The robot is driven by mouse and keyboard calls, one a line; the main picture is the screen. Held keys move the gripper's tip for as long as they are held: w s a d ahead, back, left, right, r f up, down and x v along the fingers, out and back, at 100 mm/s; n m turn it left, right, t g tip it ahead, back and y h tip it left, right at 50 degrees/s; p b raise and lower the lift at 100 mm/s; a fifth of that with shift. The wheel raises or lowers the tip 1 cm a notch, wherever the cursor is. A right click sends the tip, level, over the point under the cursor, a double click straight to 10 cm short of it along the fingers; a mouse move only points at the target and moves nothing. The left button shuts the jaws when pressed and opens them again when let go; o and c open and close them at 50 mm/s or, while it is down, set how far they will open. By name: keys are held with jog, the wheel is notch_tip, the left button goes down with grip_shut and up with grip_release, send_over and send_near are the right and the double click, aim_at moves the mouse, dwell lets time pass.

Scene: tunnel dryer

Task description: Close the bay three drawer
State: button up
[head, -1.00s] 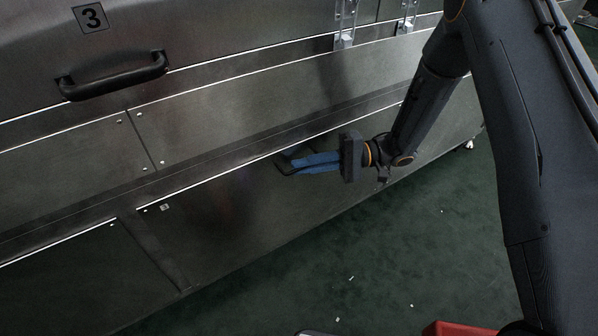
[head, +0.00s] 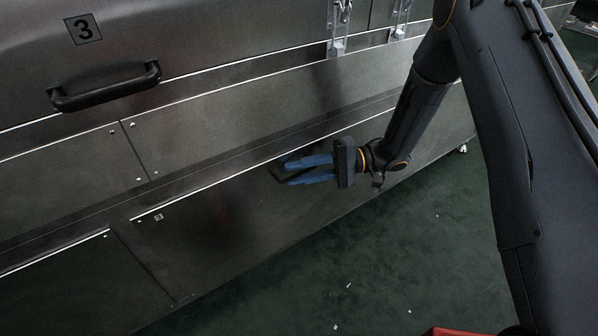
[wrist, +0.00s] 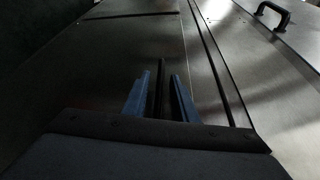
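The bay three drawer (head: 215,225) is a low, dark steel front with a small "3" label, below the large panel marked 3. Its front looks about flush with the panel to its left. Its dark bar handle (head: 278,175) is partly hidden by my gripper (head: 287,172). The blue fingers are spread apart, one above and one below the handle. In the wrist view, the handle (wrist: 161,85) stands between the two fingers of my gripper (wrist: 158,78), with visible gaps on both sides.
A larger black handle (head: 105,88) is on the upper panel at left. Metal latches (head: 338,30) are at the top. Green floor (head: 400,250) with small white scraps lies in front. A red object (head: 455,331) shows at the bottom edge.

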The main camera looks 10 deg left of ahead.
jog(key=shift+d, duration=0.1)
jog(key=p+v, duration=0.1)
jog(key=v, duration=0.6)
jog(key=shift+d, duration=0.3)
jog(key=shift+w, duration=0.1)
